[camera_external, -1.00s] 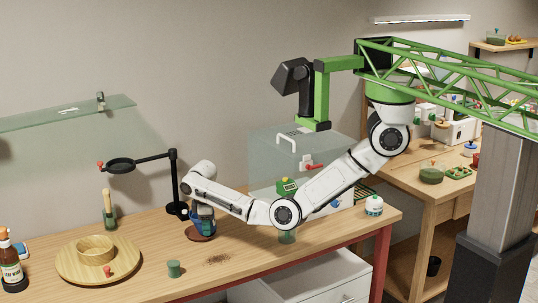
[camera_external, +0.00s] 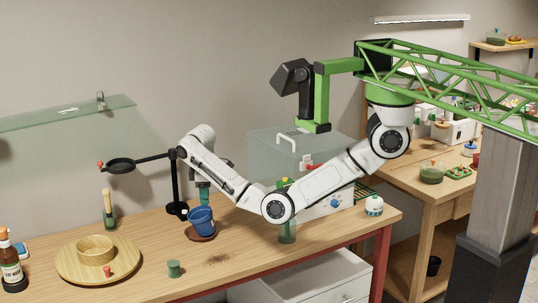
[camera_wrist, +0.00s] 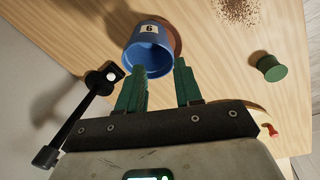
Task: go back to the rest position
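My gripper (camera_external: 204,199) points down just above a blue pot (camera_external: 201,221) at the middle of the wooden table. In the wrist view its two green fingers (camera_wrist: 160,68) are spread apart with nothing held between them. The blue pot, with a white number label, shows beyond the fingertips in the wrist view (camera_wrist: 150,52). It stands on a reddish-brown saucer (camera_external: 203,238), partly hidden under it. I cannot tell whether a fingertip still overlaps the pot's rim. My arm is bent, with its elbow low over the table.
A black stand with a ring (camera_external: 174,185) stands close left of the pot. A glass-sided box (camera_external: 270,157) is behind my arm. A green cup (camera_external: 174,268) and spilled soil (camera_external: 217,259) lie in front. A wooden tray (camera_external: 72,272) is at left.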

